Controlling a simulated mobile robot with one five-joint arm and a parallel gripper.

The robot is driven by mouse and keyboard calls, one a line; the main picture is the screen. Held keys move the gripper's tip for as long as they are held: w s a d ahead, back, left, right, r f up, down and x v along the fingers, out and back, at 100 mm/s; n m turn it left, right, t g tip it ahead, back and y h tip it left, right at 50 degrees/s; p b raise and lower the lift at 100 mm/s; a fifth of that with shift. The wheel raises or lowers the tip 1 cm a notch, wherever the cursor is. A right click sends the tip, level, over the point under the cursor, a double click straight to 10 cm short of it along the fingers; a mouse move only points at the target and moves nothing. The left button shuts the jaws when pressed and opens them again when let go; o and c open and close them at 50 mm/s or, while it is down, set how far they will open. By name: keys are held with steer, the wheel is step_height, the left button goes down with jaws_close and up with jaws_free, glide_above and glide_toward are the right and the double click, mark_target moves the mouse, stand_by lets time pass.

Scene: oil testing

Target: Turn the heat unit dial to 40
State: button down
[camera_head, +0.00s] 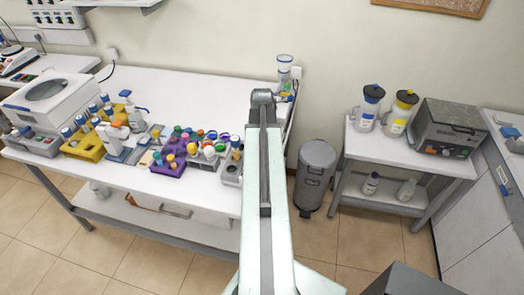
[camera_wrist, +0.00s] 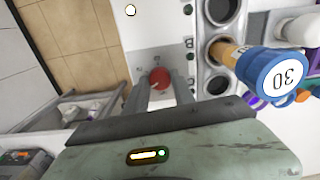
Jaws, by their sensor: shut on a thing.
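The heat unit (camera_wrist: 152,37) has a grey block with round wells beside the panel. In the head view the heat unit (camera_head: 230,180) is at the right end of the bench, partly behind my arm. My gripper is hidden there.
A vial (camera_wrist: 285,72) with a blue cap marked 30 stands in a well close to the right finger. A purple rack (camera_head: 168,168) and several bottles crowd the bench to the left. A grey bin (camera_head: 314,175) and a side table (camera_head: 363,150) stand right.

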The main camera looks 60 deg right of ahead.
steer(key=shift+n, duration=0.3)
steer(key=c, duration=1.1)
jaws_free()
steer(key=shift+o, duration=0.2)
step_height(320, 180, up, 8)
steer(key=p, duration=0.8)
steer(key=shift+f, duration=0.1)
